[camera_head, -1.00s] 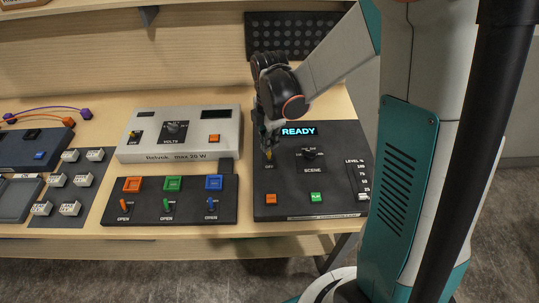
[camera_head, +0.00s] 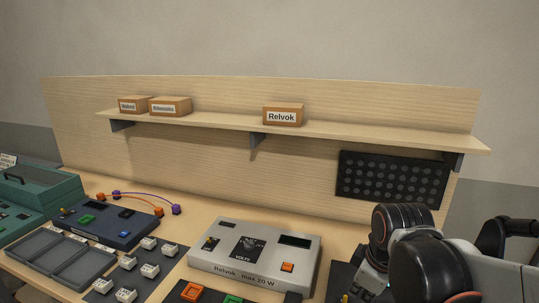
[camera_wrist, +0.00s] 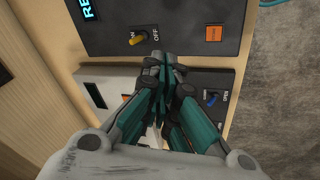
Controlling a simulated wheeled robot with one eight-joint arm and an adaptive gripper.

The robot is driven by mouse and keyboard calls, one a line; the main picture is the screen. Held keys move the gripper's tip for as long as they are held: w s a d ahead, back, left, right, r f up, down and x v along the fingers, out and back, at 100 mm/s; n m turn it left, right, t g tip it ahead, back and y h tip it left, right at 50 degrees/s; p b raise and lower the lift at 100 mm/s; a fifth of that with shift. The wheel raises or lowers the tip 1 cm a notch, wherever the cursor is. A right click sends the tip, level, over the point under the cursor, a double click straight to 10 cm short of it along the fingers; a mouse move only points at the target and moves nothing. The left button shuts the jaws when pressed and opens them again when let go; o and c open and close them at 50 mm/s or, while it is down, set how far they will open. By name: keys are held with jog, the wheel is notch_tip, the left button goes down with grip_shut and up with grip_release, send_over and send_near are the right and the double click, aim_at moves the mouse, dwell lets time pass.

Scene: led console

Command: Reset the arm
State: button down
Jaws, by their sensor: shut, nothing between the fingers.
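My arm (camera_head: 415,255) shows at the lower right of the head view, over the right end of the bench; its fingers are out of sight there. In the wrist view my gripper (camera_wrist: 160,72) is shut and empty, its fingertips together. It hangs over the edge of the dark console (camera_wrist: 185,55), apart from the yellow ON/OFF switch (camera_wrist: 138,39) as far as I can tell. The console's lit display (camera_wrist: 86,8) shows part of a cyan word, and its orange button (camera_wrist: 213,34) is at the upper right. In the head view most of this console is hidden or cut off.
The grey Relvok power supply (camera_head: 255,262) stands left of my arm. A dark perforated panel (camera_head: 390,180) hangs on the back board behind it. A shelf (camera_head: 215,122) with several labelled boxes runs above. Trays, a terminal board and a green case fill the left.

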jog(key=s+m+t+b, duration=0.3)
jog(key=s+m+b, duration=0.1)
jog(key=s+m, duration=0.4)
jog(key=shift+s+f+m+t, duration=0.2)
jog(key=shift+s+m+t, duration=0.15)
jog(key=shift+m, duration=0.75)
